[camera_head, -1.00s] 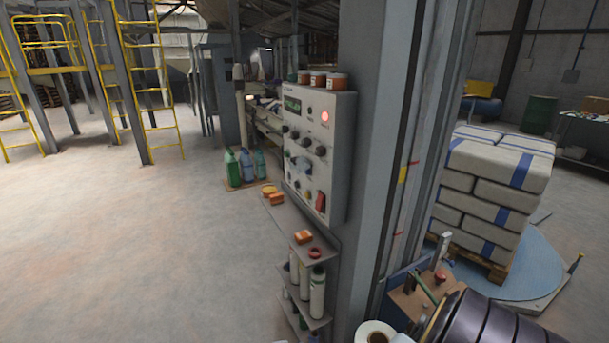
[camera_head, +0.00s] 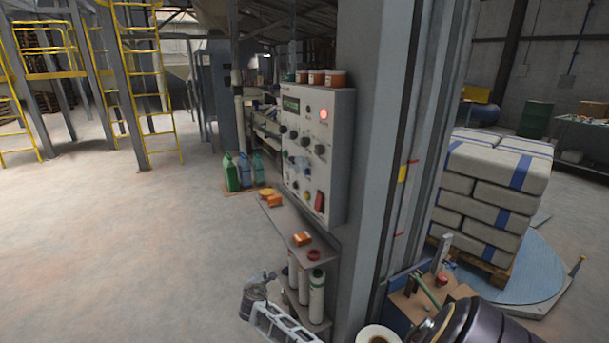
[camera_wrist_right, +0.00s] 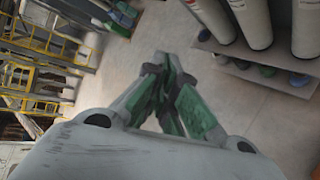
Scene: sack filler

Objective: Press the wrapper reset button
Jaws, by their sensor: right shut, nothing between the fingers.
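A light grey control panel (camera_head: 335,150) is mounted on the grey column in the head view. It has a small green display (camera_head: 291,103), a lit red button or lamp (camera_head: 323,114), several dark knobs, a yellow button (camera_head: 307,195) and a red switch (camera_head: 320,202). The labels are too small to read, so I cannot tell which one is the wrapper reset button. My right gripper (camera_head: 268,276) is low in front of the shelves, below and apart from the panel. In the right wrist view its green-padded fingers (camera_wrist_right: 168,65) are together and empty. My left gripper is not in view.
A shelf (camera_head: 285,222) below the panel holds orange items, with white cylinders (camera_head: 316,295) underneath. Orange-lidded jars (camera_head: 335,78) stand on the panel's top. Wrapped sacks (camera_head: 495,190) stand on a pallet at right. Open floor (camera_head: 130,250) lies at left.

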